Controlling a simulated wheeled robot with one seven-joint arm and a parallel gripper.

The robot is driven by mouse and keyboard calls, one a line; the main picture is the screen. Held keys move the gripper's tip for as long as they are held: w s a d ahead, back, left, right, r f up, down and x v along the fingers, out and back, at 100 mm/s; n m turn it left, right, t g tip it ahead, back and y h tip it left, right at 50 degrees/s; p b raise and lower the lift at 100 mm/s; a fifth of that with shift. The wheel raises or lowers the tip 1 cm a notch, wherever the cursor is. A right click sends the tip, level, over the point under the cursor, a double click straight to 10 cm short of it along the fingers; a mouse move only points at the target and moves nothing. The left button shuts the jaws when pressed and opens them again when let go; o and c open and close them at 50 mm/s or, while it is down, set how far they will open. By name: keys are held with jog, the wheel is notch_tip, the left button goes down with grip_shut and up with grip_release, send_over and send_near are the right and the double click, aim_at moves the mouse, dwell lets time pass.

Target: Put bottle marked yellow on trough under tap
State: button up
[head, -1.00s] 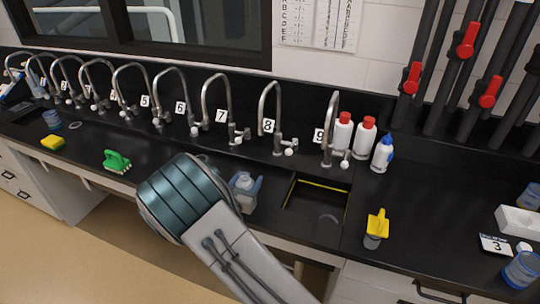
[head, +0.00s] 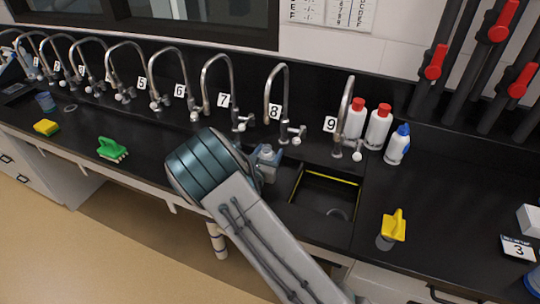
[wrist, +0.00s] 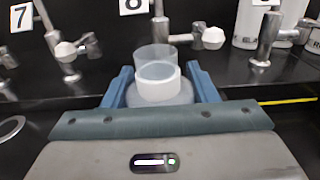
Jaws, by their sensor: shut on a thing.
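My gripper (wrist: 162,88) is shut on a translucent bottle (wrist: 160,98) with a white ring at its neck, its blue fingers on either side. The bottle also shows in the head view (head: 267,156), upright beside my wrist, just in front of the tap marked 8 (head: 280,110). In the wrist view tap 8 stands right behind the bottle's mouth. I see no yellow mark on the part of the bottle that shows; its lower part is hidden by my gripper. I cannot tell whether it touches the black counter (head: 75,140).
A sunken basin (head: 335,177) with a yellow edge lies right of my gripper, below tap 9 (head: 345,110). Tap 7 (head: 215,85) stands left. Red-capped bottles (head: 377,130) and a blue-capped bottle (head: 397,147) stand right.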

jog(key=shift+d, duration=0.15)
jog(key=shift+f, duration=0.2)
jog(key=o, duration=1)
jog(key=shift+c, duration=0.2)
